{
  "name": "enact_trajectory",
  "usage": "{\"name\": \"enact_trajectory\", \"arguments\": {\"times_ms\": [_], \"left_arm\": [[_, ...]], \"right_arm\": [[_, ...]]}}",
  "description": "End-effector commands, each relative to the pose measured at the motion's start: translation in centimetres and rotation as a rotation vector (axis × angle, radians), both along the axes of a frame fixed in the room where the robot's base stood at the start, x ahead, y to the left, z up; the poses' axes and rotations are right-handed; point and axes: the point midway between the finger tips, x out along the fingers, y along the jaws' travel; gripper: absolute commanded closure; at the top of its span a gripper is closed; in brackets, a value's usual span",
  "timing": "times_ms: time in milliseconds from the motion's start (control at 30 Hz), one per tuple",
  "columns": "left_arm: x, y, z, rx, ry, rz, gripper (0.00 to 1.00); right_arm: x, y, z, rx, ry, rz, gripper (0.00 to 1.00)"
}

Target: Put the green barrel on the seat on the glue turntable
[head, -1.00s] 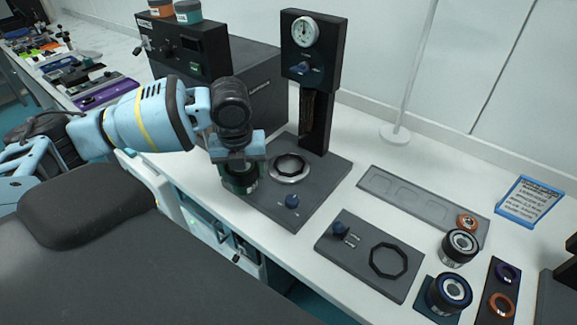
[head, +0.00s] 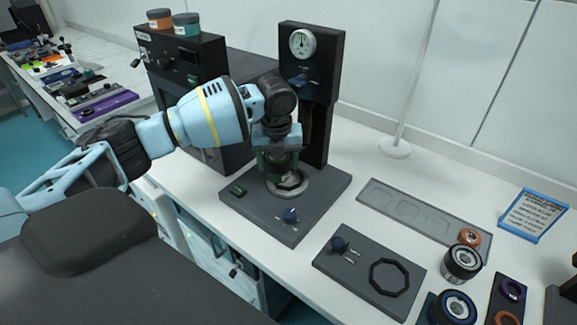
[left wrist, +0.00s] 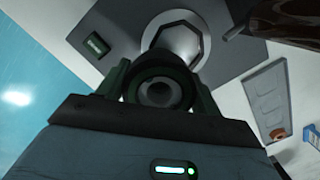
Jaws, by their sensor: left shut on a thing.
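My left gripper (head: 277,152) is shut on the green barrel (head: 274,168) and holds it upright over the glue turntable (head: 303,190), just behind and left of the seat's middle in the head view. The seat is a pale round plate with a dark octagonal ring, partly hidden by the barrel. In the left wrist view the barrel (left wrist: 160,92) sits between the fingers, its round hollow end facing the camera, and the pale seat (left wrist: 183,42) shows beyond it. I cannot tell whether the barrel touches the seat. My right gripper is not in view.
A black press column with a dial (head: 303,42) stands right behind the seat. A plate with an octagonal ring (head: 389,277), a grey tray (head: 410,210) and dark jars (head: 461,262) lie to the right.

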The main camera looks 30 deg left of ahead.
Motion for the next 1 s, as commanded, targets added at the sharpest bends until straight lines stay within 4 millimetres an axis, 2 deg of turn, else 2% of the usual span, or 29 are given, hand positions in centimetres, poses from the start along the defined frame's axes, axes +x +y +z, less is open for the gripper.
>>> {"name": "enact_trajectory", "arguments": {"times_ms": [100,233,567,800,1000], "left_arm": [[1.7,-0.3,-0.2,-0.001,0.001,0.001,0.61],[2.7,-0.5,-0.3,-0.001,-0.001,-0.001,0.61],[3.4,-0.6,-0.3,-0.001,-0.002,0.000,0.61],[3.5,-0.6,-3.3,0.000,-0.001,0.000,0.61],[3.5,-0.6,-3.7,-0.001,-0.002,0.000,0.61]], "right_arm": [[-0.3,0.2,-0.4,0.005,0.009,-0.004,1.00],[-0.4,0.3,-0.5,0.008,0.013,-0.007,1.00],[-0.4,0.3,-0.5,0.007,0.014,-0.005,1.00],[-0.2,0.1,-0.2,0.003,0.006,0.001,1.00],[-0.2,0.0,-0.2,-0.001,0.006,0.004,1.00]]}}
